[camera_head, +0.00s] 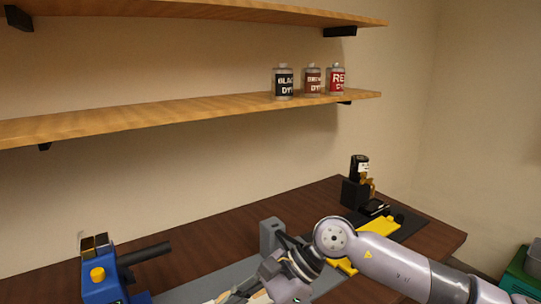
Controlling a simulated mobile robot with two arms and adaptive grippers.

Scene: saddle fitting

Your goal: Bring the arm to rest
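My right arm (400,266) comes in from the right and bends down over the dark wooden table. Its gripper (262,290) is low in the picture, near the bottom edge, over a grey mat. The fingertips are partly cut off and hard to make out, so I cannot tell if they are open or shut. Something pale (222,298) shows beside it at the bottom edge; I cannot tell whether it is touched. My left arm and gripper are not in view.
A blue tool with a yellow knob (98,274) stands at left. A grey block (270,236) is just behind my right gripper. A black holder (354,193) and yellow tool (378,226) are at right. Dye bottles (312,82) stand on the lower shelf (190,112).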

